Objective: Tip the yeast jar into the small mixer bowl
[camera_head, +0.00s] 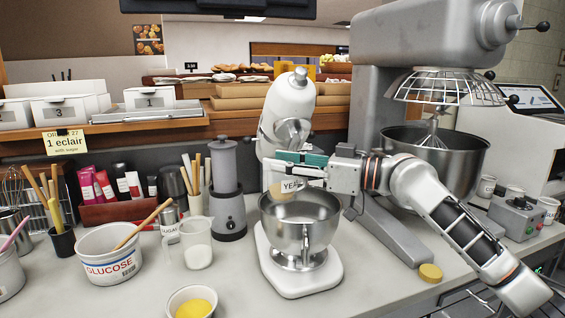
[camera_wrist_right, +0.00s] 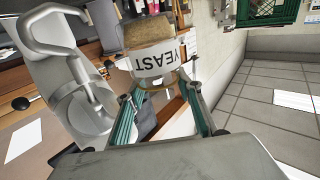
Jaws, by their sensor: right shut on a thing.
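The yeast jar (camera_head: 291,185), with a white label and tan contents, is held by my right gripper (camera_head: 290,170) above the small mixer bowl (camera_head: 305,232). The jar also shows in the right wrist view (camera_wrist_right: 152,62), between the fingertips (camera_wrist_right: 160,90), with its label upside down. Part of the jar is hidden by the gripper in the head view, and its exact tilt is hard to tell. The steel bowl sits on the white small mixer (camera_head: 290,100), whose head is raised. I see no yeast falling. My left gripper is not in view.
A large grey mixer (camera_head: 375,100) with a steel bowl stands close on the right. A yellow lid (camera_head: 430,272) lies on the counter.

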